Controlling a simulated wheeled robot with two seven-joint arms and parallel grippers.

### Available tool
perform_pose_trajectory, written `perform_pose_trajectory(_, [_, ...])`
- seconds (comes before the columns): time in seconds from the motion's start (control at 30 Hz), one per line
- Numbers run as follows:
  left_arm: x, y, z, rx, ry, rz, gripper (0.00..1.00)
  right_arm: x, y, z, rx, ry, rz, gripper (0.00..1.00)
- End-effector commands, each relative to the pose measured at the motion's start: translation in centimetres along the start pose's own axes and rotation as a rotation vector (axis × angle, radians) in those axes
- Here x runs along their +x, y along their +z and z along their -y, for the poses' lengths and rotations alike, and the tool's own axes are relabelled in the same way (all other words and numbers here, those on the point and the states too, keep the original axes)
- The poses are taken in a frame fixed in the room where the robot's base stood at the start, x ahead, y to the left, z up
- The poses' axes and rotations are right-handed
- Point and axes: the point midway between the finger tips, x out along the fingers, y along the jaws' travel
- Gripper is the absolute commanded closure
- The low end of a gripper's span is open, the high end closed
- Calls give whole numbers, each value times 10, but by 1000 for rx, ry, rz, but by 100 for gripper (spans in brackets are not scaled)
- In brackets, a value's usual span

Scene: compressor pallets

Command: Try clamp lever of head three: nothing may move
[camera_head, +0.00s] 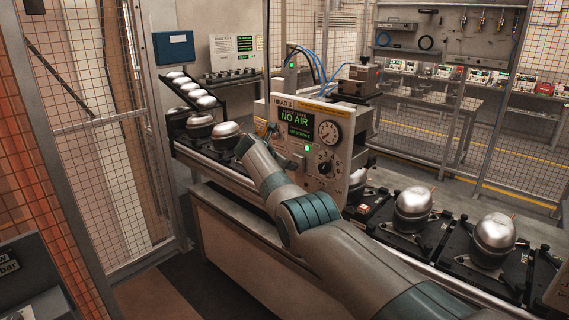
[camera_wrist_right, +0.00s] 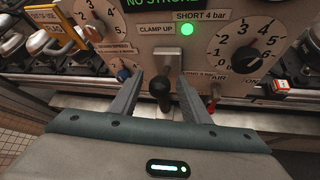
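The head panel (camera_head: 310,140) is a pale box with dials and a dark display reading "NO AIR". Its label reads HEAD, but the number is hard to read. In the right wrist view a green lamp (camera_wrist_right: 187,29) is lit beside the words "CLAMP UP". The clamp lever (camera_wrist_right: 160,88), with a dark knob, hangs below that label. My right gripper (camera_wrist_right: 161,82) is open, with one finger on each side of the lever and visible gaps at both sides. In the head view my right forearm and hand reach the panel's left side; the fingertips are hard to make out. My left gripper is not in view.
Silver compressors on black pallets (camera_head: 413,210) stand on the conveyor to the right, and others (camera_head: 225,133) to the left. A red-handled valve (camera_wrist_right: 212,102) sits right of the lever. A mesh fence (camera_head: 100,130) closes off the left.

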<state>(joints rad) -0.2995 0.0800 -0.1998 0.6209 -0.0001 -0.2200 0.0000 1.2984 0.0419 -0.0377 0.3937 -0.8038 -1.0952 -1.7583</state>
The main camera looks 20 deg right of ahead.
Motion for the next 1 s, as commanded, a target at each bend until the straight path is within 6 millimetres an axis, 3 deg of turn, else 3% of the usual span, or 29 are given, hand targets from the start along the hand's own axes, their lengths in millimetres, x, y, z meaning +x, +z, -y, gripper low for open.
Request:
perform_pose_trajectory(0.57, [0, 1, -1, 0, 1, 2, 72, -8, -1, -1, 0, -1, 2, 57])
perform_pose_trajectory(1.0, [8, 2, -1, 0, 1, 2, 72, -46, -3, 0, 0, 2, 1, 57])
